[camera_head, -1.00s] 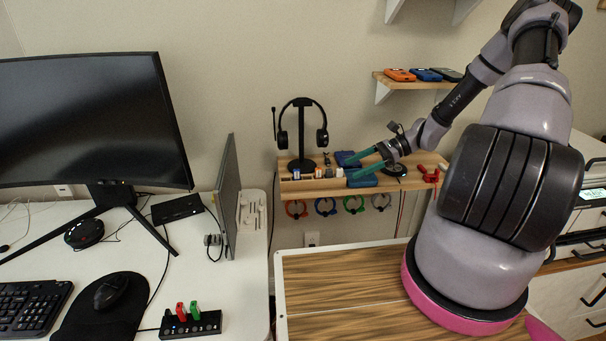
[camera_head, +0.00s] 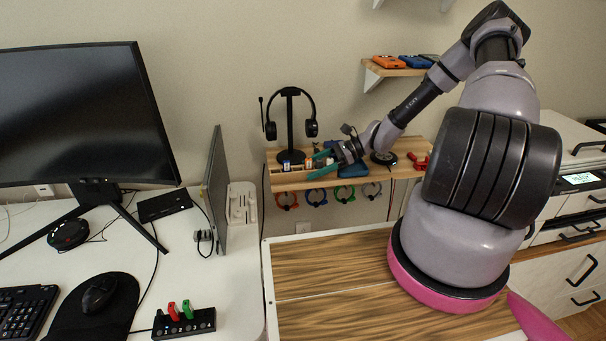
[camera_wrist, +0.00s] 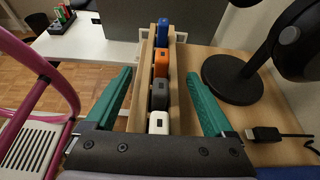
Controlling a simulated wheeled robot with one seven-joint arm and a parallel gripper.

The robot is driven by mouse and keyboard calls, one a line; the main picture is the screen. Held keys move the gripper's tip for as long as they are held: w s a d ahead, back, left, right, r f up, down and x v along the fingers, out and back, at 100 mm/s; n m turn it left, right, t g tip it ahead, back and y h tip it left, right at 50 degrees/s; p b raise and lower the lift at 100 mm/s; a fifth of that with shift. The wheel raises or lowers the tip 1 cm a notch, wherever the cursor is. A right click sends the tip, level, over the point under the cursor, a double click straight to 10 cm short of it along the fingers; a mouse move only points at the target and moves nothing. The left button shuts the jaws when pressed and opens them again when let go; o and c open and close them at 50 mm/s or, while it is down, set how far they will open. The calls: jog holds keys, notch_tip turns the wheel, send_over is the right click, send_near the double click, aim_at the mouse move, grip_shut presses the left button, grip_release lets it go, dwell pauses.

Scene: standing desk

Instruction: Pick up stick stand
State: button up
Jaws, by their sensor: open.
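The stick stand (camera_wrist: 173,108) is a narrow wooden holder with a row of blue, orange, black and white sticks in it. It stands on the wooden wall shelf, and in the head view the stand (camera_head: 298,168) is small and partly hidden by my gripper. My gripper (camera_wrist: 160,80) is open, with one green finger on each side of the stand in the wrist view. The fingers look apart from its sides, and nothing is held. In the head view my gripper (camera_head: 317,163) reaches over the shelf from the right; its exact height over the stand is unclear.
A black headphone stand (camera_wrist: 232,82) is close to the right finger, with a cable plug (camera_wrist: 265,133) nearby. Other small items lie on the shelf (camera_head: 350,180), including a red one (camera_head: 417,161). A monitor (camera_head: 217,185) stands left. Colored rings hang below.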

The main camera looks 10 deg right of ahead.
jog(key=shift+a+f, duration=0.15)
jog(key=shift+a, duration=0.2)
jog(key=shift+c, duration=0.3)
grip_shut()
